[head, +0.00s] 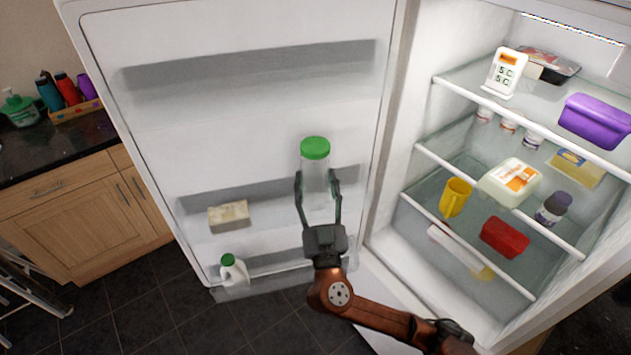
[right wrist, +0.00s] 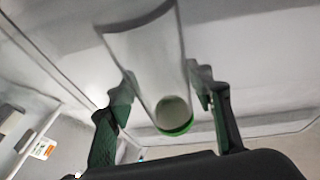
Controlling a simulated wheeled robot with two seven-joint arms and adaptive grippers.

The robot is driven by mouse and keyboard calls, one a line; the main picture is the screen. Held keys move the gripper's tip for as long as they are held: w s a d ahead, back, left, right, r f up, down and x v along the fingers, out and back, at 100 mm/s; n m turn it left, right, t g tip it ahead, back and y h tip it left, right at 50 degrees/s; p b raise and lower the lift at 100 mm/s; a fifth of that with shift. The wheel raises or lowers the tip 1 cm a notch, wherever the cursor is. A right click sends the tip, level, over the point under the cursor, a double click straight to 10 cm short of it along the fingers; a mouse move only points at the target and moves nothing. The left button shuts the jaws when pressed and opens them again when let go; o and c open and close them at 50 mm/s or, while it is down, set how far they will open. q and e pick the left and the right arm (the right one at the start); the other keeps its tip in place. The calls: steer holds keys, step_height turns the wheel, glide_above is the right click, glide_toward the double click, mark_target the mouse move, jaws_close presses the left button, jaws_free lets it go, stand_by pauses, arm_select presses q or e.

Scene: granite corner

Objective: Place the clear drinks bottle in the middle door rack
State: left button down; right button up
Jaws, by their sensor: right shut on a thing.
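The clear drinks bottle (head: 315,176) with a green lid stands roughly upright in the head view. My right gripper (head: 318,182) is shut on its body, one finger on each side. In the right wrist view the bottle (right wrist: 150,65) lies between the two fingers of my right gripper (right wrist: 163,82), its green-rimmed end towards the camera. The middle door rack (head: 275,196) is on the open fridge door, behind the bottle in the head view. I cannot tell whether the bottle's base, hidden by the gripper, is over or in front of that rack. My left gripper is not in view.
A beige block (head: 229,216) sits in the middle rack, left of the bottle. A milk bottle (head: 233,270) stands in the bottom rack. The top rack (head: 250,68) is empty. Fridge shelves with a yellow mug (head: 455,197) and other food are at right.

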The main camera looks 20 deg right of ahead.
steer(key=shift+f, duration=0.25)
steer(key=o, duration=1.6)
steer(key=shift+f, duration=0.15)
steer(key=shift+s+r+p, duration=0.1)
steer(key=shift+r+p, duration=0.65)
steer(key=shift+p, duration=0.1)
steer(key=shift+b+v, duration=1.35)
steer(key=shift+v, duration=4.55)
